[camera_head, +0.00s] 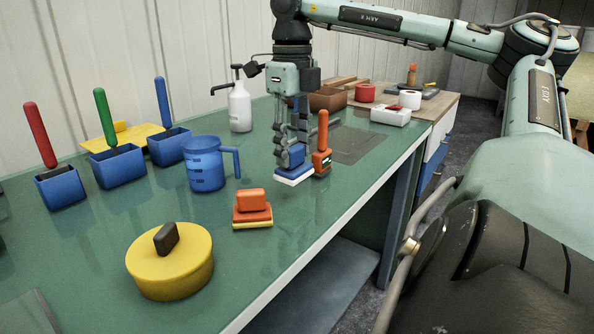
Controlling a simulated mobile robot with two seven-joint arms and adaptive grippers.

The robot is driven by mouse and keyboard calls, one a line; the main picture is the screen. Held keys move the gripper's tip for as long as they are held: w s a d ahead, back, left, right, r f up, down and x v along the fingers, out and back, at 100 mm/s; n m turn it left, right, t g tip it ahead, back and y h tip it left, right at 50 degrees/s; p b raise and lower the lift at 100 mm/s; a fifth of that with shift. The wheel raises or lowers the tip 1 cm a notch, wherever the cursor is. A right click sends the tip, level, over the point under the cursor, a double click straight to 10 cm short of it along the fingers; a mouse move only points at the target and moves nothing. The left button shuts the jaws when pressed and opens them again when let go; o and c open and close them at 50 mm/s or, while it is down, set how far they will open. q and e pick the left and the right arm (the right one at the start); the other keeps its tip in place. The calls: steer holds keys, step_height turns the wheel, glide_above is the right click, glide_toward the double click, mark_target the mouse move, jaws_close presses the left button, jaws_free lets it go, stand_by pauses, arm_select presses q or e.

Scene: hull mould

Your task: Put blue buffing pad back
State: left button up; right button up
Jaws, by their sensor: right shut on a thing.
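The blue buffing pad (294,174) has a blue top and a white underside. My right gripper (291,152) points down from above and is shut on its top. The pad is at or just above the green table (300,215); I cannot tell whether it touches. An orange tool with an upright handle (322,158) stands right beside it, very close. An orange pad with a yellow base (252,208) lies nearer on the table. My left gripper is not in view.
Blue boxes with a red handle (60,188), green handle and blue handle stand at the left. A blue jug (205,164), yellow round tin (170,265) and white pump bottle (240,106) stand around. A dark mat (355,145) lies behind the pad. The front edge (345,210) is near.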

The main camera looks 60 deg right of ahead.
mark_target(297, 165)
steer(key=shift+s+d+f, duration=0.15)
steer(key=shift+d+f, duration=0.2)
steer(key=shift+d, duration=0.1)
steer(key=shift+f+b, duration=0.3)
steer(key=shift+f, duration=1.6)
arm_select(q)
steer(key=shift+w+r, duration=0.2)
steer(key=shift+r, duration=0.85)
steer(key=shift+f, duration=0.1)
arm_select(e)
steer(key=shift+f, duration=0.15)
steer(key=o, duration=1)
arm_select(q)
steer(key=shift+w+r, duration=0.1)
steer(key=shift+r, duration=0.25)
arm_select(e)
steer(key=shift+r, duration=0.3)
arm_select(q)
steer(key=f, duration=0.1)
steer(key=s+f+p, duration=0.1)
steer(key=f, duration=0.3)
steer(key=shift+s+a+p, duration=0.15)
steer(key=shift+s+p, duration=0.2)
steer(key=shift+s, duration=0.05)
arm_select(e)
step_height(297, 165, up, 12)
steer(key=shift+f, duration=0.15)
